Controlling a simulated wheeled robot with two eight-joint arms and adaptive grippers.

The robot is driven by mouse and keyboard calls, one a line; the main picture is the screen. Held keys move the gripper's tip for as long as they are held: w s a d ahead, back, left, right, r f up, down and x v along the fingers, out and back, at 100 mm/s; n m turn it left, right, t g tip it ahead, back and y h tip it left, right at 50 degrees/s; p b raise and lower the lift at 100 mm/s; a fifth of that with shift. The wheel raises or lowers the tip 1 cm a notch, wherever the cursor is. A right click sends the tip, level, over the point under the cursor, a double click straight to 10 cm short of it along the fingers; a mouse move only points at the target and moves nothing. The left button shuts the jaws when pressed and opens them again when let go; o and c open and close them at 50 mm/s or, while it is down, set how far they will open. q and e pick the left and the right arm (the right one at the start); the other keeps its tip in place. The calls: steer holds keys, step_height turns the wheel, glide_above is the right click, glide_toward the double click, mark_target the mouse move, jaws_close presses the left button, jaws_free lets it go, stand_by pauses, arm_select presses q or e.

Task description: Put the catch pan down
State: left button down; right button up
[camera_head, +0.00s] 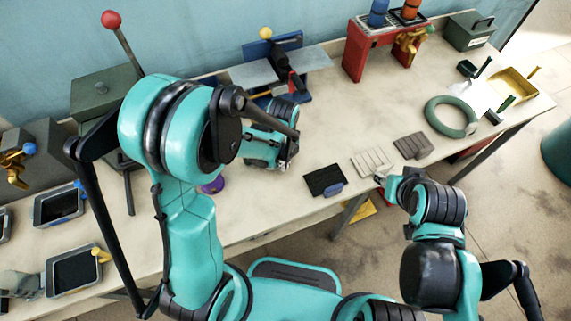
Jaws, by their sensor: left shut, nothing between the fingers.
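Two shallow dark pans with pale rims are at the left of the bench: one with a yellow knob (72,271) near the front edge, and one with a blue knob (58,207) behind it. Both rest on the bench top; I cannot tell which is the catch pan. My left gripper (284,164) is shut and empty over the middle of the bench, far to the right of both pans. My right gripper (381,178) is at the bench's front edge by the grey slatted pads; its fingers are too small to read.
A black pad (325,179) and grey slatted pads (372,161) lie near the front edge. A red stand (384,50) with bottles is at the back. A green ring (451,117) and a yellow scoop (514,86) lie at the right. The bench (330,110) is clear in the middle.

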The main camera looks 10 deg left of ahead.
arm_select(q)
steer(key=w+a, duration=0.1)
steer(key=a, duration=0.1)
steer(key=w+a, duration=0.2)
steer(key=w+a+b, duration=0.1)
steer(key=a, duration=0.1)
steer(key=shift+w, duration=0.15)
